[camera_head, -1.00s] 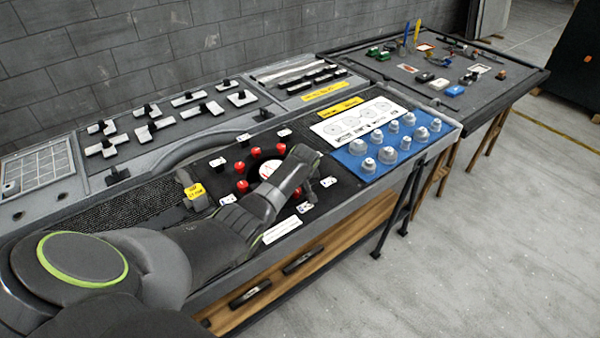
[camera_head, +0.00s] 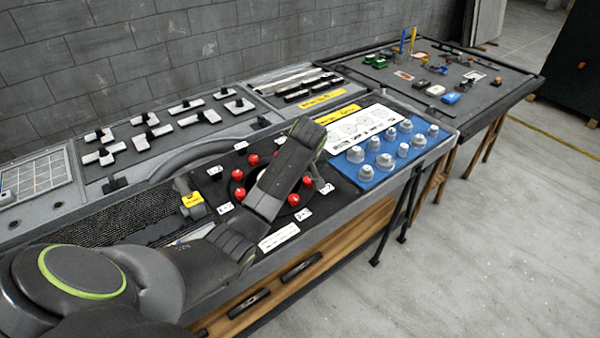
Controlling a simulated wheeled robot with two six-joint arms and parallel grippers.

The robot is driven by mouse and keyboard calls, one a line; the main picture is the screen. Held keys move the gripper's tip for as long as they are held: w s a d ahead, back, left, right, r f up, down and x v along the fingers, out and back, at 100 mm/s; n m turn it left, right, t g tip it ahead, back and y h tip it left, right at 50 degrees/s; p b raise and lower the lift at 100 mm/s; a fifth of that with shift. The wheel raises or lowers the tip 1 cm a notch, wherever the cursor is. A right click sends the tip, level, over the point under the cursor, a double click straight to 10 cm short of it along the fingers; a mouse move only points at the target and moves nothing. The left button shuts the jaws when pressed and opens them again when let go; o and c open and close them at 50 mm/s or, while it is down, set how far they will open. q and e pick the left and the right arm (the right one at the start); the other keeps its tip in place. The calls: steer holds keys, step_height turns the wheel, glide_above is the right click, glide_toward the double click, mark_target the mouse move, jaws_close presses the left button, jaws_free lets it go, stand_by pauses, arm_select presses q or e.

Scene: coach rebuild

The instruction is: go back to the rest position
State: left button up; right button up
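My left arm (camera_head: 277,180) comes in from the lower left and reaches over the console's black panel with the red knobs (camera_head: 238,195). Its wrist end is raised above the panel. A small dark part that looks like my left gripper (camera_head: 319,178) shows just right of the forearm; the forearm hides most of it. I cannot see its fingertips or whether it holds anything. My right gripper is not in view.
The console carries white-and-black levers (camera_head: 152,133), a yellow-tagged lever (camera_head: 192,200) and a blue panel of grey knobs (camera_head: 363,175). A dark table (camera_head: 400,88) with small parts stands at the back right. The floor (camera_head: 470,260) at right is clear.

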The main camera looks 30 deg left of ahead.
arm_select(q)
steer(key=shift+v, duration=1.05)
